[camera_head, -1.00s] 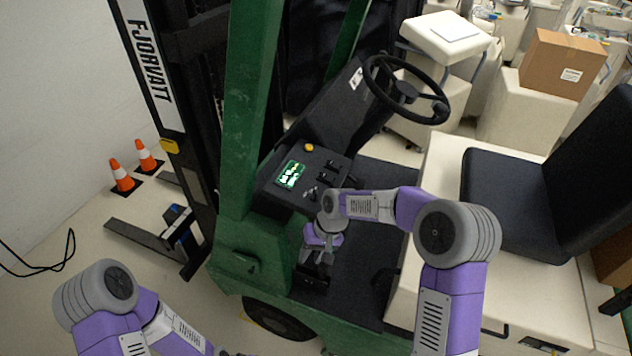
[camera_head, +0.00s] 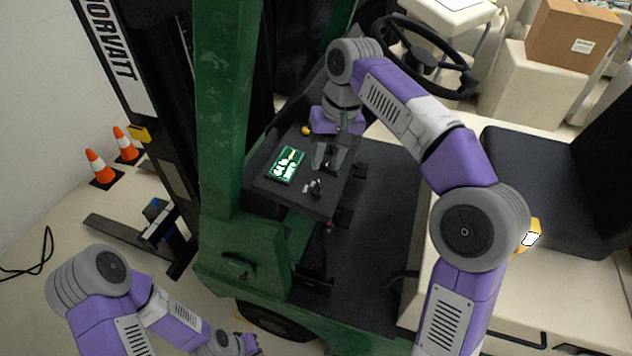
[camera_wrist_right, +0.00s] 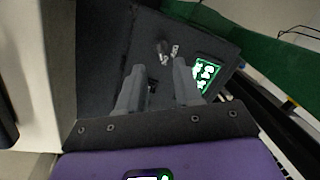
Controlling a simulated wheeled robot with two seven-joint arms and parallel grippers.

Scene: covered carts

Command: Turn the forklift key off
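The forklift's black control panel (camera_head: 268,180) has a lit green display (camera_head: 287,164). A small silver key (camera_head: 314,187) sits in the panel beside the display, nearer me; it also shows in the right wrist view (camera_wrist_right: 168,52), ahead of the fingertips. My right gripper (camera_head: 330,160) is over the panel, by its dark levers, on the far side of the key. Its two fingers (camera_wrist_right: 158,75) are spread with a gap between them, and they are apart from the key. My left gripper (camera_head: 237,344) is low at the bottom edge, away from the panel; its fingers are unclear.
A green post (camera_head: 222,100) stands left of the panel. The steering wheel (camera_head: 425,60) is beyond my right arm, and the black seat (camera_head: 530,180) is to the right. The dark floor (camera_head: 385,190) beside the panel is clear. Orange cones (camera_head: 100,166) stand far left.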

